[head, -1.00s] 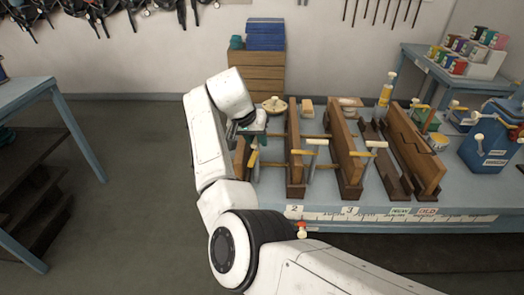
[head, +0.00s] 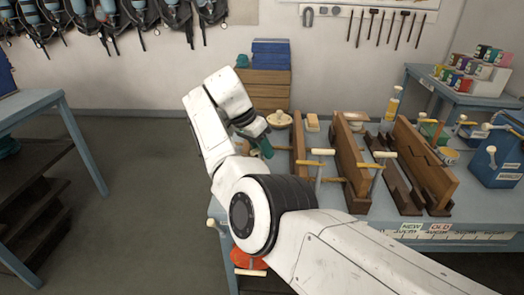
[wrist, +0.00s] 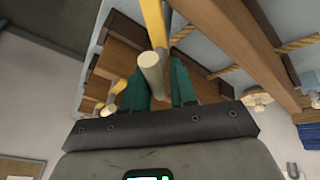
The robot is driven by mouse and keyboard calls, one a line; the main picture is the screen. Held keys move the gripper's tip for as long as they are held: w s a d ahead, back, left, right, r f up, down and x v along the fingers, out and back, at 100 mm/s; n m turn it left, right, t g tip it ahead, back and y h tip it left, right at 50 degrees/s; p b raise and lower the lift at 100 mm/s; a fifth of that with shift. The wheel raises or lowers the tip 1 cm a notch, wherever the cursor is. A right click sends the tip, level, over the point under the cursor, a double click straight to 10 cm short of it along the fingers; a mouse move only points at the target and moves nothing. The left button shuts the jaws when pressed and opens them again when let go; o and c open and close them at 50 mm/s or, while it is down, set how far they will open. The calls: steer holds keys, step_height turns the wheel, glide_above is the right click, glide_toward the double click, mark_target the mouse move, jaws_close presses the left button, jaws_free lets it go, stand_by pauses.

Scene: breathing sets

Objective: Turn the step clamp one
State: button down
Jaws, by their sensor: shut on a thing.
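Clamp one is mostly hidden behind my arm in the head view. The wrist view shows its yellow bar (wrist: 155,20) and a pale wooden handle (wrist: 152,72), with the handle's round end pointing towards the camera. My gripper (wrist: 160,85) is shut on the handle, which lies between its green fingers. The head view shows my gripper (head: 262,145) at the left end of the bench. To the right, two more clamps with pale handles, the middle clamp (head: 320,156) and the right clamp (head: 383,156), stand across the upright brown boards.
The blue bench (head: 460,233) carries brown boards (head: 430,165), a round pale item (head: 279,120) and a blue container (head: 492,152) at right. A blue side table (head: 35,105) stands left, with clear floor between. An orange item (head: 243,260) shows low beside my arm.

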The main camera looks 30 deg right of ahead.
steer(key=shift+s+d, duration=0.1)
steer(key=shift+s, duration=0.05)
steer(key=c, duration=1.1)
jaws_free()
steer(key=shift+o, duration=0.2)
steer(key=shift+r, duration=0.15)
steer(key=b+v, duration=0.1)
steer(key=v, duration=0.9)
steer(key=shift+r+b, duration=0.2)
steer(key=shift+b, duration=0.1)
